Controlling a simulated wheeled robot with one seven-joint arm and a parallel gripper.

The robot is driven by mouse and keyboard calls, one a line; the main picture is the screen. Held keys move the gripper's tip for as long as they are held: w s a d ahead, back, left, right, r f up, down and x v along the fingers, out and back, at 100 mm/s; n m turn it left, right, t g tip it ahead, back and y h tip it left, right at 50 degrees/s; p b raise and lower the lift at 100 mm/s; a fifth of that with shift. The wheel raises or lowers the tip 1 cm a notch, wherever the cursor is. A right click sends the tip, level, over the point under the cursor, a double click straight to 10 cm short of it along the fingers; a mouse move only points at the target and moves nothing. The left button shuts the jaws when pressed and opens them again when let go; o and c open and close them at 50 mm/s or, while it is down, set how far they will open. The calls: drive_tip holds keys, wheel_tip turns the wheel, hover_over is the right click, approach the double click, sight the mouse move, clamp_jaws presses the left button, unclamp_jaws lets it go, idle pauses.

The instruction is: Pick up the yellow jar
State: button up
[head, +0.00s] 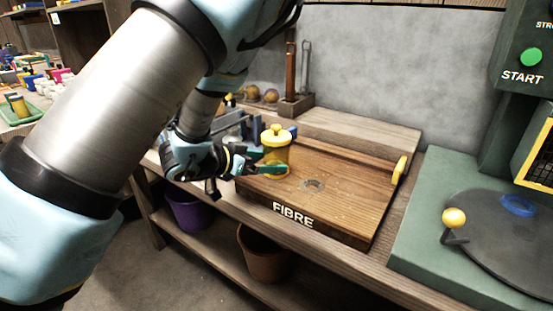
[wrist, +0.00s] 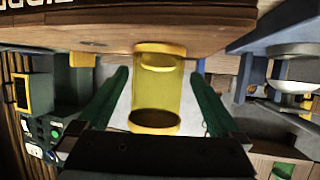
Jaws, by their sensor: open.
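The yellow jar (head: 275,152) is a see-through yellow cylinder with a yellow knobbed lid. It stands upright on the wooden board marked FIBRE (head: 330,200). My gripper (head: 272,165) is at the jar, level with its body. In the wrist view, the jar (wrist: 157,90) sits between the two green fingers of my gripper (wrist: 158,85), with a visible gap on each side. The jaws are open. The far finger is partly hidden behind the jar in the head view.
A green machine base with a dark round plate (head: 500,240) stands at the right. A yellow handle (head: 400,170) is on the board's right side. A wooden rack (head: 297,105) stands behind. A purple bin (head: 187,208) and a brown pot (head: 263,252) sit below the bench.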

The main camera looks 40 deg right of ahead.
sight(272, 127)
drive_tip(key=shift+x, duration=2)
drive_tip(key=shift+s, duration=0.15)
drive_tip(key=shift+c, duration=0.2)
clamp_jaws()
wheel_tip(272, 127, up, 10)
drive_tip(key=shift+a+f+p, duration=0.1)
drive_tip(key=shift+f+p, duration=0.1)
drive_tip(key=shift+p, duration=0.45)
drive_tip(key=s+a+r+p, duration=0.1)
drive_tip(key=a+r+p, duration=0.4)
drive_tip(key=r+p, duration=0.2)
drive_tip(key=shift+s+a+r, duration=0.25)
drive_tip(key=shift+a+r, duration=0.15)
drive_tip(key=shift+r, duration=0.25)
